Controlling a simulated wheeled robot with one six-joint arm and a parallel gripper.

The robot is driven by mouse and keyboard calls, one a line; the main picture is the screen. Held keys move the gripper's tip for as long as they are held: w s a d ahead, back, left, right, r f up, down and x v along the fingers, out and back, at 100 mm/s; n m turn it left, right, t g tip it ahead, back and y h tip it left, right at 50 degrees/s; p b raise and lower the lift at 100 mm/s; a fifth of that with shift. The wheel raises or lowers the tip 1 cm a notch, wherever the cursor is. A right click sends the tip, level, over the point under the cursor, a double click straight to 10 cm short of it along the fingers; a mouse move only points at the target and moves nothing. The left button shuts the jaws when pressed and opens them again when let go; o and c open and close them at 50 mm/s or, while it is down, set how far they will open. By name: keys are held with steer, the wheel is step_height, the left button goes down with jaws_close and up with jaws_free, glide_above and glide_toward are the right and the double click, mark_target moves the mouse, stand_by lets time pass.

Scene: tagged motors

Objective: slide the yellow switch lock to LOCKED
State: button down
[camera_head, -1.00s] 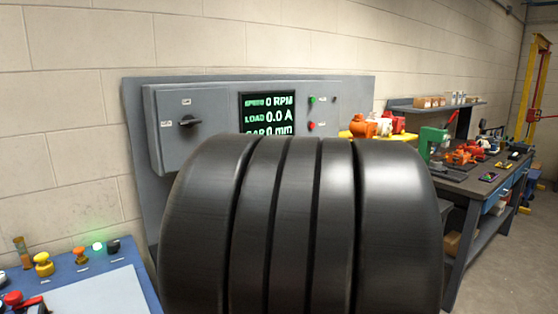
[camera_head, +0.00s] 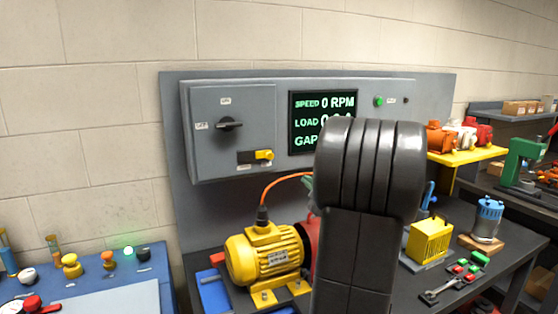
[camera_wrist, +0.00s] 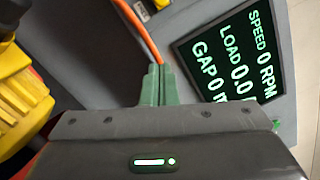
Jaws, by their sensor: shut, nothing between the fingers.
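The yellow switch lock (camera_head: 264,155) sits at the lower right of the grey switch box (camera_head: 235,105) in the head view, at the right end of its dark slot. The black rotary handle (camera_head: 229,124) above it points sideways. My gripper shows in the wrist view (camera_wrist: 158,72), with its green fingers together and nothing between them. In the head view my dark arm covers most of the gripper.
The display (camera_head: 322,120) reads 0 RPM. A yellow motor (camera_head: 265,255) with an orange cable (camera_head: 287,178) stands on the bench below the box. A yellow slotted block (camera_head: 429,240) and a blue router-like tool (camera_head: 487,220) stand to the right. The wall space left of the panel is clear.

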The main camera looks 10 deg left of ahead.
mark_target(265, 155)
steer(key=shift+w+r, duration=0.15)
steer(key=shift+r, duration=0.05)
steer(key=w+a+r+p, duration=0.2)
steer(key=w+a+p, duration=0.3)
steer(key=a, duration=0.4)
steer(key=shift+w+a+r, duration=0.2)
steer(key=shift+w+r, duration=0.2)
steer(key=shift+w, duration=0.25)
